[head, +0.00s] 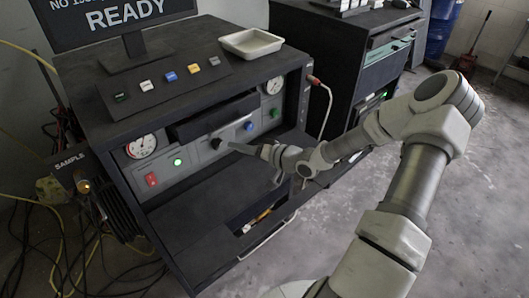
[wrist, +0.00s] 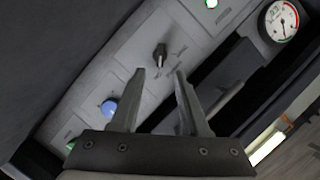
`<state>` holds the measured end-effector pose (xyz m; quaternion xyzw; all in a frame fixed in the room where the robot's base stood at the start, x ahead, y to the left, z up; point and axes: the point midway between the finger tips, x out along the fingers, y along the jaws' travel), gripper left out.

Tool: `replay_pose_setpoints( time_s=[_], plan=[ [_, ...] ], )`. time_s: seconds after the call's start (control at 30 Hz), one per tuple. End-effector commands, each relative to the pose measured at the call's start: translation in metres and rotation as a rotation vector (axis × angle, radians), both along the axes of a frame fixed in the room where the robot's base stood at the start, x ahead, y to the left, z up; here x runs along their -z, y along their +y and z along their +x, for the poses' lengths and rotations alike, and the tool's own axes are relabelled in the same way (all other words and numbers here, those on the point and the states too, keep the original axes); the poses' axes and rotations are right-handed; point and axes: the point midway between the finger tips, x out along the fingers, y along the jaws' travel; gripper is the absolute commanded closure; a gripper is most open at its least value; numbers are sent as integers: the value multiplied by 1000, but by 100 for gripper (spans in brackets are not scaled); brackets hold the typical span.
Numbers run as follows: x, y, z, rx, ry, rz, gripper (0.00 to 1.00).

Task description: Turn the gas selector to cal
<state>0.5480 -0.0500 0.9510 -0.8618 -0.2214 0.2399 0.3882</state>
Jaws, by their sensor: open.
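The gas selector is a small black knob (head: 216,143) on the grey front panel of the dark cabinet. It also shows in the wrist view as a black knob (wrist: 160,54), with faint printed marks beside it that are too small to read. My gripper (head: 232,148) is in front of the panel, close to the knob. In the wrist view its two fingers (wrist: 160,74) are spread apart, with the knob just beyond the tips and roughly between them. The fingers look empty, and I cannot tell the exact gap to the knob.
A blue knob (head: 248,126) and a lit green button (head: 177,162) flank the selector. A black bar-like housing (head: 213,116) juts out above it. Pressure gauges (head: 142,146) sit on the panel. A white tray (head: 251,42) lies on the cabinet top. An open shelf (head: 200,205) lies below.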

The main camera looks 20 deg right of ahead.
Motion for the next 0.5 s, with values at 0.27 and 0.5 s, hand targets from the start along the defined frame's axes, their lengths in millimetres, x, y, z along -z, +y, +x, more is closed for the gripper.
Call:
replay_pose_setpoints(
  time_s=[0.27,0.5],
  plan=[
    [-17,-38,-52,3,2,-2,55],
    [-23,-53,-75,0,1,-1,55]
  ],
)
